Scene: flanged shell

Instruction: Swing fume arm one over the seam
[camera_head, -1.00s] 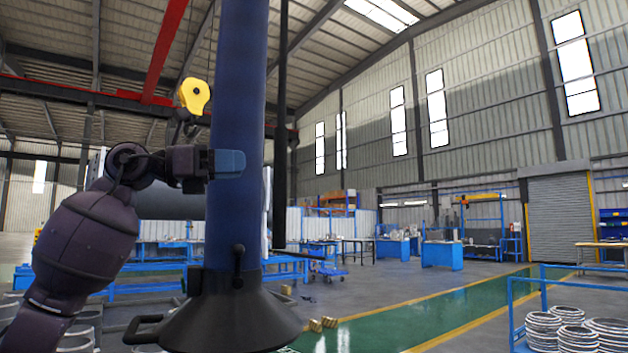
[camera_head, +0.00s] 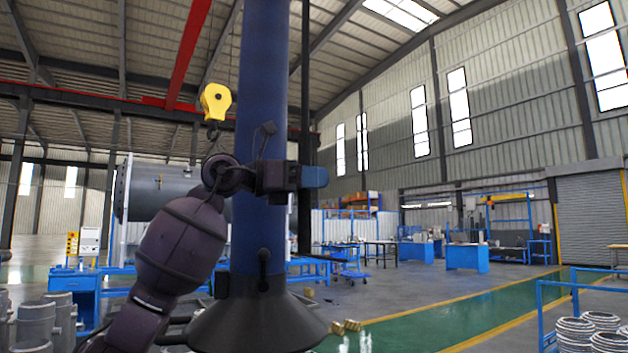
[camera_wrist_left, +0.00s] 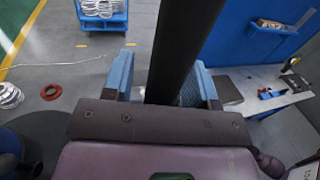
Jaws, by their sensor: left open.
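A fume arm hangs in the middle of the head view as a thick blue hose (camera_head: 262,90) with a dark conical hood (camera_head: 258,322) at its lower end. A thin dark vertical pole (camera_head: 305,90) stands just right of the hose. My left gripper (camera_head: 314,177) is open, in front of the hose and level with the pole. In the left wrist view, a dark bar (camera_wrist_left: 182,45) runs between the two blue fingers; I cannot tell whether they touch it. A grey cylindrical shell (camera_head: 160,190) lies behind at the left, partly hidden. No seam can be made out. My right gripper is not in view.
A yellow hoist hook block (camera_head: 215,101) hangs left of the hose. A blue cart with stacked flange rings (camera_head: 590,335) stands at the lower right. Blue workbenches (camera_head: 467,257) stand farther back. The green floor lane (camera_head: 450,318) looks clear.

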